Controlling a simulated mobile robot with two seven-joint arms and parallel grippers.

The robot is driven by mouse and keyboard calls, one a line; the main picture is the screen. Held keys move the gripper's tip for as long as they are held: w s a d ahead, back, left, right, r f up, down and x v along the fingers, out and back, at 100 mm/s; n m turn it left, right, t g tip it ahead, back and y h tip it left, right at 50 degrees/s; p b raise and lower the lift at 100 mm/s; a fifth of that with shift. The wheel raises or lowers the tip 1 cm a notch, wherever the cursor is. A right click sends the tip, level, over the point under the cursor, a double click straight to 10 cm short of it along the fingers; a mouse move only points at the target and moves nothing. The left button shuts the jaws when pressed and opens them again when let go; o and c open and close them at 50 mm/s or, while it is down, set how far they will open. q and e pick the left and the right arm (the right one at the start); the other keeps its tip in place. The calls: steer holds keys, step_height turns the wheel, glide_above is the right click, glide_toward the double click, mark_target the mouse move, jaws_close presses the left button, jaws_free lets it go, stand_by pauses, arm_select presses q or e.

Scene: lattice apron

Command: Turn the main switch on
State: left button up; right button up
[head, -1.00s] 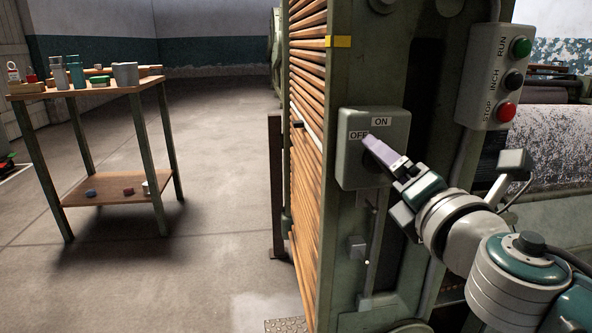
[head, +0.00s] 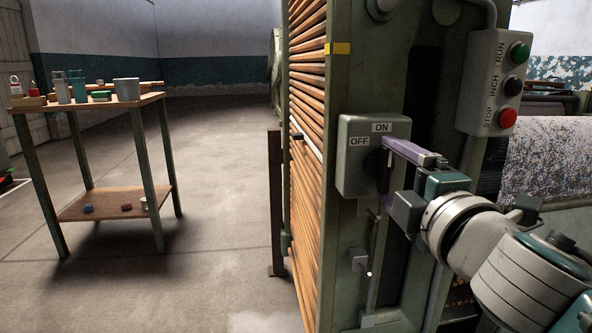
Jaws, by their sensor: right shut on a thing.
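The main switch is a grey-green box (head: 356,170) on the side of the green machine frame. It carries an ON label (head: 382,127) at top right and an OFF label (head: 360,141) to the left. Its dark knob (head: 372,163) sits on the front face, partly covered by my gripper. My right gripper (head: 385,172) reaches in from the right, with one purple finger above the knob and the other below, shut on it. Which label the knob points to is hard to tell. My left gripper is not in view.
A control box (head: 493,80) with green RUN, black INCH and red STOP buttons hangs above right of my gripper. A lever rod (head: 375,240) is below the switch. Wooden slats (head: 305,150) line the machine's left side. A wooden table (head: 130,102) stands at left across open floor.

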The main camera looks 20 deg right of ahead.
stand_by(0.5)
steer(key=o, duration=1.1)
steer(key=v, duration=1)
steer(key=shift+d+r, duration=0.1)
steer(key=shift+r, duration=0.05)
